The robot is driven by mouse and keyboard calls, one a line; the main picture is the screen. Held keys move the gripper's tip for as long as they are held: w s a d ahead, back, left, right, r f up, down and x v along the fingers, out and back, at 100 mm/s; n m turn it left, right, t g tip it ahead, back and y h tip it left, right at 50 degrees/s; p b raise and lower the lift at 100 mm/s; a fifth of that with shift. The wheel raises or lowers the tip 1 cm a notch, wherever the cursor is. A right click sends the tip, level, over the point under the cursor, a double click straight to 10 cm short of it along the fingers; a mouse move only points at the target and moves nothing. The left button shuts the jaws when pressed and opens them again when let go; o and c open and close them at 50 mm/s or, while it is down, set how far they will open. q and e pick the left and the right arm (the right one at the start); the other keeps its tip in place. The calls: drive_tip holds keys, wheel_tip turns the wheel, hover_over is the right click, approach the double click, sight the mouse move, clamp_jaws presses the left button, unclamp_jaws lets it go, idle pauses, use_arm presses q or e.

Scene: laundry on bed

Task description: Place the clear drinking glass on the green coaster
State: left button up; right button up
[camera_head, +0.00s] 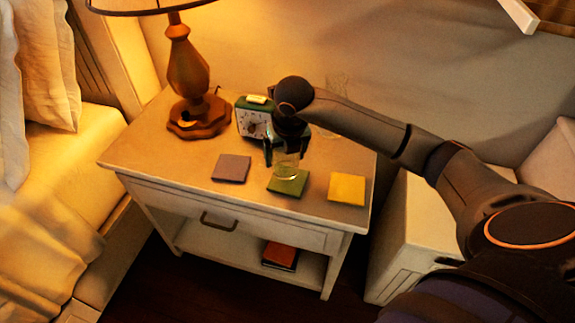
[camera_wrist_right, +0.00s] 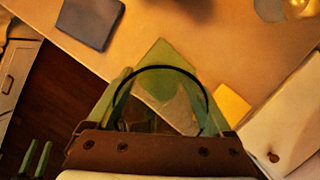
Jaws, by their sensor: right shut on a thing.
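The clear drinking glass (camera_head: 286,167) is upright in the grip of my right gripper (camera_head: 284,158). It is over the far part of the green coaster (camera_head: 289,188) in the head view; I cannot tell if its base touches. Two green prongs at that view's lower left look like the parted fingers of my left gripper (camera_wrist_right: 36,158). The head view does not show it.
The nightstand (camera_head: 145,150) also holds a purple-grey coaster (camera_head: 231,168) left, a yellow coaster (camera_head: 347,189) right, a lamp (camera_head: 190,85) and a green clock (camera_head: 252,118) behind. A faint clear vessel (camera_head: 336,98) stands at the back right. A bed (camera_head: 65,150) is at left.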

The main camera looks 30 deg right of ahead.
sight(287, 166)
drive_tip(key=shift+w+d+f, duration=0.15)
drive_tip(key=shift+d+f, duration=0.2)
drive_tip(key=shift+f, duration=0.1)
drive_tip(key=x, duration=0.3)
drive_tip(key=shift+s+f, duration=0.2)
drive_tip(key=shift+s, duration=0.1)
drive_tip(key=shift+f+b, duration=0.15)
drive_tip(key=shift+b, duration=0.2)
drive_tip(key=o, duration=1.3)
drive_tip(key=shift+o, duration=0.2)
